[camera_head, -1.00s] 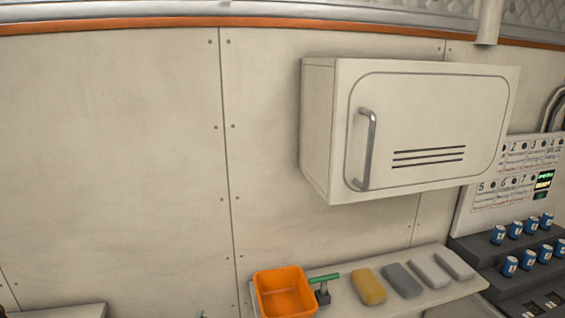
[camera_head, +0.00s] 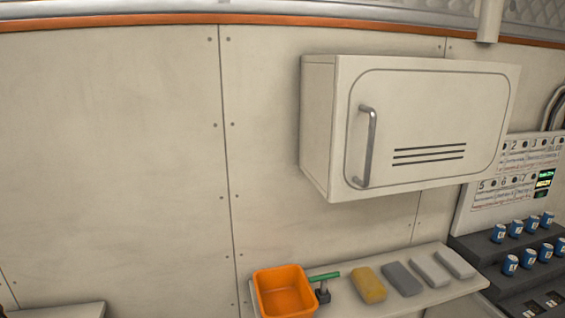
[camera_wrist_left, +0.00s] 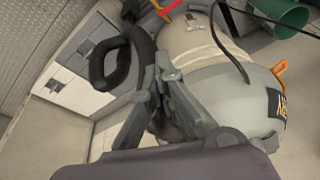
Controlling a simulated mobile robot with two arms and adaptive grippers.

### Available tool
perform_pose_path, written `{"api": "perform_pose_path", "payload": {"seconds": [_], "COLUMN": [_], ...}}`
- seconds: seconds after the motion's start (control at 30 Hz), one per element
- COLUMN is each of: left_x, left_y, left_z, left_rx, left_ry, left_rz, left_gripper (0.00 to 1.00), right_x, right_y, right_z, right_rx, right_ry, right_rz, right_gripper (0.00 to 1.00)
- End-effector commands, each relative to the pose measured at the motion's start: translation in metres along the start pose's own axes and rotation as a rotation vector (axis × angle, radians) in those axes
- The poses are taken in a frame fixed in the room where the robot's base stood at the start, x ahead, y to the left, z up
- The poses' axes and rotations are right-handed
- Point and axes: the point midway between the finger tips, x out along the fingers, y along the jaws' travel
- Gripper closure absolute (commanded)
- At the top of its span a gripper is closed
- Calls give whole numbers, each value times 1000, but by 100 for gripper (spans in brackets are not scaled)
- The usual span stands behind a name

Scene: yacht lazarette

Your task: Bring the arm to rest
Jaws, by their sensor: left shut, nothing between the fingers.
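My left gripper (camera_wrist_left: 168,88) shows in the left wrist view, its grey fingers together and empty. Behind the fingers is a large pale rounded body (camera_wrist_left: 222,75) with a strap and a black label. I cannot tell how far it is from the fingers. A thick black loop (camera_wrist_left: 110,65) shows just left of the fingers; I cannot tell what it belongs to. Neither gripper shows in the head view, and my right gripper is in no view.
A closed white wall cabinet (camera_head: 420,115) juts out above a shelf (camera_head: 335,303). The shelf carries an orange bin (camera_head: 283,292), a green-handled tool (camera_head: 324,277) and several blocks. Blue cans (camera_head: 510,262) stand on dark steps at right. The left wall is clear.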

Motion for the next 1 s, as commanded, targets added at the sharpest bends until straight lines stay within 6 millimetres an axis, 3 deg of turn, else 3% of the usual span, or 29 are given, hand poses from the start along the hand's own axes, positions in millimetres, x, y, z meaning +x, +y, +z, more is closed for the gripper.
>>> {"api": "perform_pose_path", "payload": {"seconds": [0.03, 0.27, 0.5, 0.73, 0.9, 1.0], "left_x": [22, 123, 208, 258, 272, 275], "left_y": [1, 6, 10, 12, 12, 12], "left_z": [8, 53, 128, 213, 261, 276], "left_rx": [1, 9, 19, 29, 35, 37], "left_ry": [-16, -56, -103, -146, -166, -172], "left_rz": [1, 7, 13, 16, 18, 18], "left_gripper": [100, 100, 100, 100, 100, 100], "right_x": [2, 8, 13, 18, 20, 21], "right_y": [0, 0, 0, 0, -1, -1], "right_z": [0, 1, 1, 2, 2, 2], "right_rx": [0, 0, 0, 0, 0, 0], "right_ry": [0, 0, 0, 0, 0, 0], "right_rz": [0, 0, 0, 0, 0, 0], "right_gripper": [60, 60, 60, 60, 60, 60]}}
